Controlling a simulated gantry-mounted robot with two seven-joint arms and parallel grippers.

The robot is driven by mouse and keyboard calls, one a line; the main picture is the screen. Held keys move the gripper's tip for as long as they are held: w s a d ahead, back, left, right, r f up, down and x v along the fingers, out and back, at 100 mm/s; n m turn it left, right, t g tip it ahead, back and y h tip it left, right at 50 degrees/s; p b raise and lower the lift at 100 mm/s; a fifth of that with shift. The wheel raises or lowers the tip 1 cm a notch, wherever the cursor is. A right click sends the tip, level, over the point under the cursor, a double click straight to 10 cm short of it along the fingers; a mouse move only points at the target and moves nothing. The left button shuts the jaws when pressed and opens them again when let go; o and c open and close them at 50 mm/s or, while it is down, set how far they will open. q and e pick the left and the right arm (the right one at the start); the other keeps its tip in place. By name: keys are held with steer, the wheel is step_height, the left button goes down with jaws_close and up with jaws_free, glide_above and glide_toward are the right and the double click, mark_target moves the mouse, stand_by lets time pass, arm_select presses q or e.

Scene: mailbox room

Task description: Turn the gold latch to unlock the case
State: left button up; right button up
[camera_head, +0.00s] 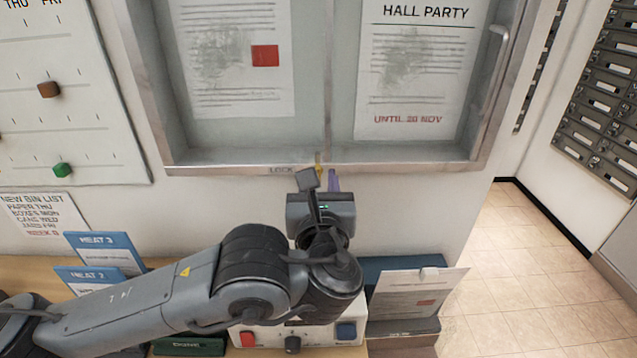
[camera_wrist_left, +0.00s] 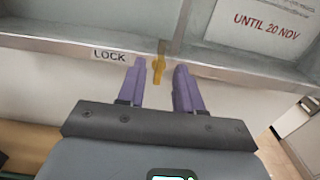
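The gold latch (camera_wrist_left: 159,66) sits on the lower frame of the glass-fronted notice case (camera_head: 330,158), just right of a "LOCK" label (camera_wrist_left: 109,56). In the head view only a sliver of the latch (camera_head: 317,158) shows above my left gripper (camera_head: 322,178). In the left wrist view the gripper's two purple fingers (camera_wrist_left: 160,85) are apart, one on each side of the latch's line. The latch stands upright between the fingertips, and I cannot tell whether either finger touches it. My right gripper is out of view.
Below the case, a shelf holds blue leaflets (camera_head: 103,250), a white box with red and blue buttons (camera_head: 262,335) and a paper on a stand (camera_head: 412,295). A calendar board (camera_head: 70,95) hangs at left. Metal mailboxes (camera_head: 605,100) line the right wall above open tiled floor.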

arm_select(q)
steer(key=shift+w, duration=0.7)
jaws_close()
